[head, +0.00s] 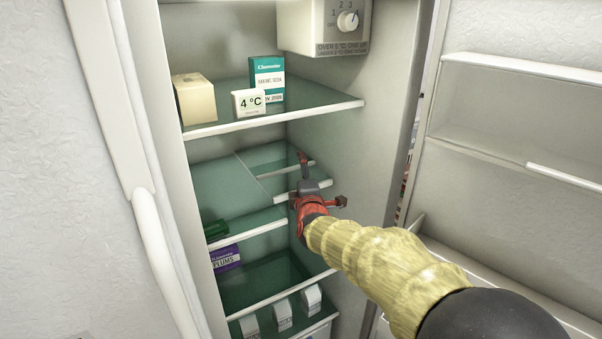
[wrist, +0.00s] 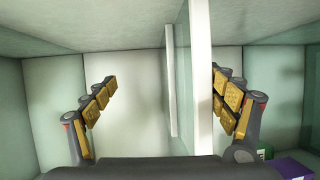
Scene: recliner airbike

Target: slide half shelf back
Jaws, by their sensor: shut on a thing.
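The half shelf (head: 284,198) is green glass with a white front edge, at mid height in the open fridge, right of a seam in the glass. My gripper (head: 318,184) is at its front edge, near the right inner wall. In the wrist view the shelf's white edge (wrist: 201,70) stands upright between the spread fingers of my gripper (wrist: 165,96), close to the right finger. A gap shows beside the left finger. My gripper is shut on the half shelf, though the exact contact is hard to see. My gripper hides part of the edge in the head view.
The shelf above (head: 325,108) holds a cream block (head: 194,99), a teal box (head: 267,78) and a 4 °C display (head: 249,103). A purple box (head: 227,258) and several white cartons stand lower down. The open door (head: 500,140) is at right.

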